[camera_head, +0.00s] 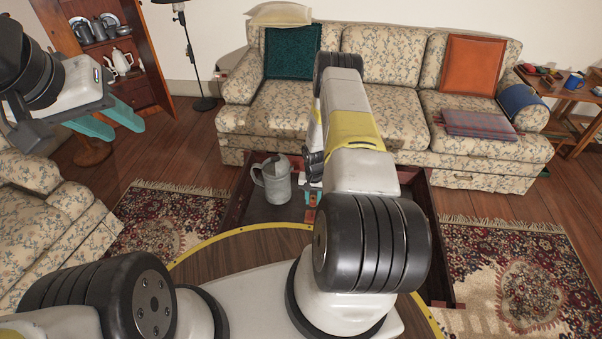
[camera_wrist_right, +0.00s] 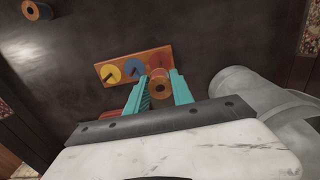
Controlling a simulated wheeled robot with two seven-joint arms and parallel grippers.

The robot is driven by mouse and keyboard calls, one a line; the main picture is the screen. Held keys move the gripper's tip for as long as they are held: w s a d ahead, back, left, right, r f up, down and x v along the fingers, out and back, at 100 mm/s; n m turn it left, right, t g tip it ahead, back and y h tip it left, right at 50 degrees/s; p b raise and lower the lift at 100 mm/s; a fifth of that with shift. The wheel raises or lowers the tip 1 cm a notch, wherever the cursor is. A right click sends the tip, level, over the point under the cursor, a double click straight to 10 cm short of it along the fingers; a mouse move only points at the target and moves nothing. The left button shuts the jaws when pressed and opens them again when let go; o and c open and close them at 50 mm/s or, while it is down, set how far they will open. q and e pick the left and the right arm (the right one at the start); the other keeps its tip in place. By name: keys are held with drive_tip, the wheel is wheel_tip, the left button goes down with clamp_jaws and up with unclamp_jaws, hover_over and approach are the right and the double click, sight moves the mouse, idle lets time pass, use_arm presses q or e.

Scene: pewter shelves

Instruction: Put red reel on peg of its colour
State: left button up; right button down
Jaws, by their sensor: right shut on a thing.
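The red reel (camera_wrist_right: 160,88), with a wooden end and a centre hole, is between the teal fingers of my right gripper (camera_wrist_right: 160,92), which is shut on it. Just beyond it is a wooden peg board (camera_wrist_right: 122,62) with yellow (camera_wrist_right: 110,73), blue (camera_wrist_right: 134,68) and red (camera_wrist_right: 158,73) round patches. The reel overlaps the red patch in this view; I cannot tell whether it touches the peg. In the head view, my right gripper (camera_head: 313,196) is low over the table, partly hidden by my arm. My left gripper (camera_head: 108,122) is open, empty and raised at the left.
A grey metal jug (camera_head: 273,180) stands on the dark table (camera_head: 240,203) left of my right gripper; it is close at the right in the wrist view. A blue reel with a wooden end (camera_wrist_right: 36,10) lies at the far left there. Sofas surround the table.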

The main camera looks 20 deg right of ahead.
drive_tip(key=shift+f, duration=2.1)
drive_tip(key=shift+f, duration=1.45)
drive_tip(key=c, duration=1)
unclamp_jaws()
wheel_tip(320, 180, up, 8)
drive_tip(key=shift+f, duration=0.1)
